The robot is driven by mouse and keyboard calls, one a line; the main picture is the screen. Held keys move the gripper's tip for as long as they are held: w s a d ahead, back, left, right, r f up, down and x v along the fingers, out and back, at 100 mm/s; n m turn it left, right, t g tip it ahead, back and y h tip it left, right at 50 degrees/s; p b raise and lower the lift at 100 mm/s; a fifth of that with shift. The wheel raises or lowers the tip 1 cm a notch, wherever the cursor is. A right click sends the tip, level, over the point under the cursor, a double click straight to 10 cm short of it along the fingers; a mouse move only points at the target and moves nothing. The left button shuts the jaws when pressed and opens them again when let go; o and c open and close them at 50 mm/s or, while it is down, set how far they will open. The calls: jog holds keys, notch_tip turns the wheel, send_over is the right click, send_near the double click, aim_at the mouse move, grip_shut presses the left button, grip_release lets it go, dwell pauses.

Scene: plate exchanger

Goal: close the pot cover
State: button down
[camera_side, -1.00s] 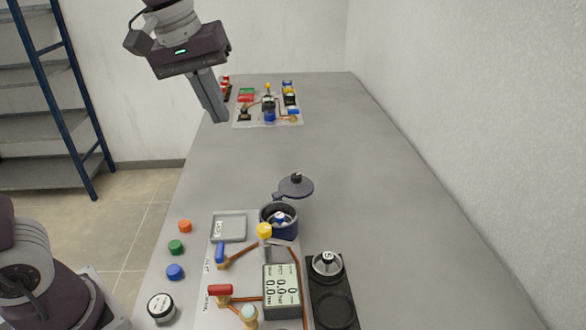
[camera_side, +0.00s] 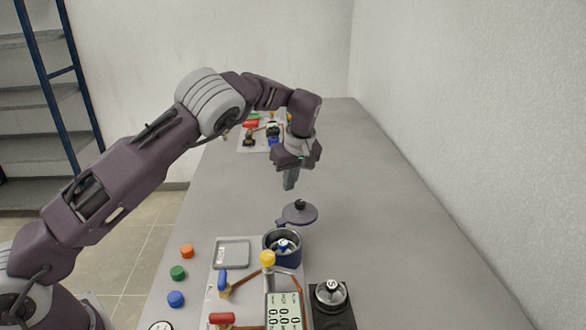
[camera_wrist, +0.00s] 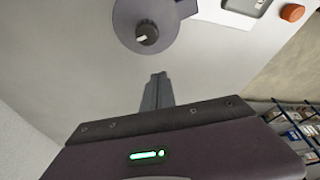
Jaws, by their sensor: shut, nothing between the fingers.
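The pot (camera_side: 282,252) is a dark blue round vessel at the back of the near panel, with a blue and white part inside it. Its cover (camera_side: 296,215) is a dark grey-blue disc with a black knob. The cover is open, held out beyond the pot's far side by a hinge piece, so the pot's mouth shows. My gripper (camera_side: 290,186) is shut and empty, pointing down above the table just beyond the cover, apart from it. In the wrist view the cover (camera_wrist: 146,22) lies at the top, ahead of my gripper's fingertips (camera_wrist: 158,76).
A yellow-topped valve (camera_side: 267,258) stands close in front of the pot. A square grey tray (camera_side: 232,253) is left of it. Orange, green and blue buttons (camera_side: 177,273) line the left. A black scale (camera_side: 331,300) is at right. The table right of the cover is clear.

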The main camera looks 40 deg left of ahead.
aim_at(303, 202)
jog(key=shift+s+d+f, duration=0.15)
jog(key=shift+s+d, duration=0.1)
jog(key=shift+d, duration=0.3)
jog(key=shift+s+d+f, duration=0.2)
jog(key=shift+d, duration=0.4)
jog(key=shift+s+d+f, duration=0.15)
jog(key=shift+s+d, duration=0.1)
jog(key=shift+d, duration=0.3)
jog(key=shift+d, duration=0.15)
